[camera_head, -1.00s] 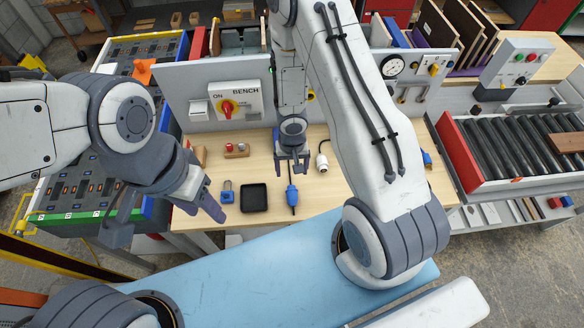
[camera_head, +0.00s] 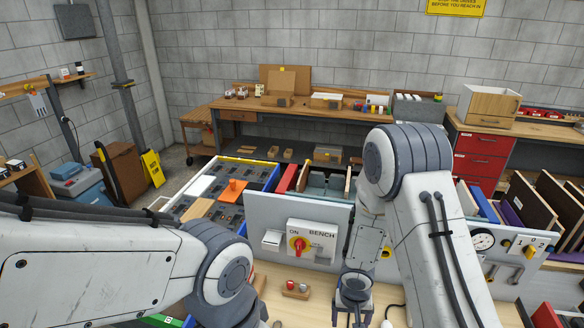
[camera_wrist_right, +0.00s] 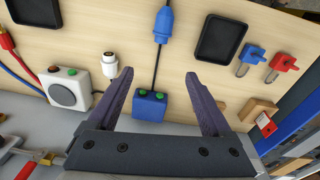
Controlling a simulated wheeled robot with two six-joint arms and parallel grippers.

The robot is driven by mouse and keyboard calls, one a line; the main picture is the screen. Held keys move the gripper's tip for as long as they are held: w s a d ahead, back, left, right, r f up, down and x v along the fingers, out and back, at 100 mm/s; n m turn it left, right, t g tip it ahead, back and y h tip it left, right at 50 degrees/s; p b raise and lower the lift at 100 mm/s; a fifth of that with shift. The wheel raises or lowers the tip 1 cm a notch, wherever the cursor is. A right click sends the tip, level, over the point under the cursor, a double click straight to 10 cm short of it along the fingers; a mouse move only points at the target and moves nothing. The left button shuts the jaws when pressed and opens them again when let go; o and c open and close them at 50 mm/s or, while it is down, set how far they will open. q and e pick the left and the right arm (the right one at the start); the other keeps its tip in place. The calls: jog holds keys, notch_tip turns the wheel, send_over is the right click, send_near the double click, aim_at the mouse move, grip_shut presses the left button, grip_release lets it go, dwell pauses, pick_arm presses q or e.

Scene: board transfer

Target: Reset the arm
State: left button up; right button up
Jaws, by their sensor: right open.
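My right gripper (camera_wrist_right: 159,75) is open and empty in the right wrist view. Its two dark fingers stand apart above the wooden bench top (camera_wrist_right: 200,88). A blue box with green buttons (camera_wrist_right: 150,108) shows between the fingers, with a cable running to a blue connector (camera_wrist_right: 163,25). No contact with the fingers is visible. In the head view my right arm (camera_head: 440,255) hangs over the bench, with the gripper at the bottom edge. My left arm (camera_head: 120,270) enters from the left; its gripper lies outside the picture.
A bench panel with a red switch (camera_head: 298,244) stands behind my right wrist. A blue-edged crate (camera_head: 240,175) holds dark parts and an orange piece. Black trays (camera_wrist_right: 221,38), a white connector (camera_wrist_right: 110,66), a blue padlock (camera_wrist_right: 250,55) and a red padlock (camera_wrist_right: 282,62) lie on the bench.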

jog(key=s+a+r+n+t+h+b, duration=0.1)
jog(key=s+a+r+n+b, duration=0.3)
jog(key=a+r+b, duration=0.3)
pick_arm(q)
notch_tip(320, 180, down, 16)
jog(key=b, duration=0.7)
pick_arm(e)
jog(key=s+a+r+n+g+y, duration=0.1)
jog(key=s+a+n, duration=0.1)
jog(key=s, duration=0.5)
jog(key=s+a+r+n+y, duration=0.1)
jog(key=s+a+n, duration=0.1)
jog(key=s, duration=0.6)
jog(key=shift+s+a+n+g+y, duration=0.25)
jog(key=shift+a+n+g+y, duration=0.15)
jog(key=shift+n, duration=0.4)
